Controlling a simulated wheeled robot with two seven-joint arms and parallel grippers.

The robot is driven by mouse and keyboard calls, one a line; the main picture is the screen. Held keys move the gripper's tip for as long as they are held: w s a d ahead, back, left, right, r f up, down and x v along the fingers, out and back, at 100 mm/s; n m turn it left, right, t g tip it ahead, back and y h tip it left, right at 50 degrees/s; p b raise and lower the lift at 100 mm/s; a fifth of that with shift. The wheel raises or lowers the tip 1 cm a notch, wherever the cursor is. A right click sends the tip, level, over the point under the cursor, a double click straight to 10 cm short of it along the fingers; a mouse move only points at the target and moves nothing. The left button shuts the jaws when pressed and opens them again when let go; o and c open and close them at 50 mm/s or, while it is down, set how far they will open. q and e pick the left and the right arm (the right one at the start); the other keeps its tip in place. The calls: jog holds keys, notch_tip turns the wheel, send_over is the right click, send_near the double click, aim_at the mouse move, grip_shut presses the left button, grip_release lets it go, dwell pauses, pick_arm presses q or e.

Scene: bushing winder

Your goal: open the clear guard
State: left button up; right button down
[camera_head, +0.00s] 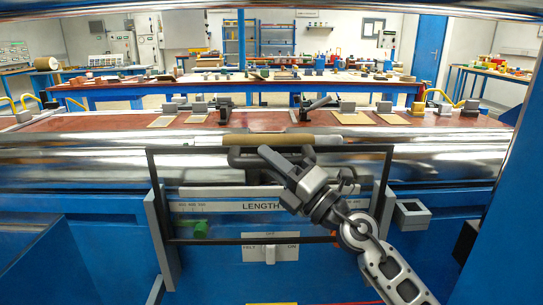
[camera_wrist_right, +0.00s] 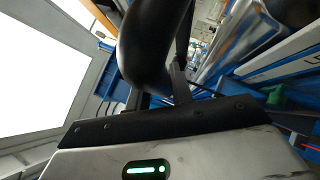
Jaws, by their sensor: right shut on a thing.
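The clear guard is a see-through panel in a black frame (camera_head: 152,200) on the front of the blue machine, in the head view. A dark bar handle (camera_head: 240,158) runs along its top edge. My right gripper (camera_head: 270,157) reaches up from the lower right, in front of the panel, and is shut on this handle. In the right wrist view the thick black handle (camera_wrist_right: 145,45) passes at the fingers (camera_wrist_right: 160,88); their tips are partly hidden by it. My left gripper is in neither view.
A shiny horizontal roller (camera_head: 80,150) lies behind the guard's top, with a tan cylinder (camera_head: 275,140) at its middle. Behind the panel are a LENGTH scale (camera_head: 262,206), a green knob (camera_head: 200,229) and a selector plate (camera_head: 268,253). A blue upright (camera_head: 505,220) stands at right.

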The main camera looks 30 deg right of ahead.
jog(key=b, duration=0.6)
send_over(271, 223)
jog(key=s+a, duration=0.3)
jog(key=s, duration=0.2)
notch_tip(271, 223, down, 10)
pick_arm(q)
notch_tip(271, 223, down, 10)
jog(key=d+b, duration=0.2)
jog(key=b, duration=0.1)
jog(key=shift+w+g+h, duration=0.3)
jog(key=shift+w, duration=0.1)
pick_arm(e)
notch_tip(271, 223, down, 4)
jog(key=shift+a+r, duration=0.1)
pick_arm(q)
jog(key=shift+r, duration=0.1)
pick_arm(e)
jog(key=c, duration=1.2)
grip_release()
jog(key=shift+c, duration=0.2)
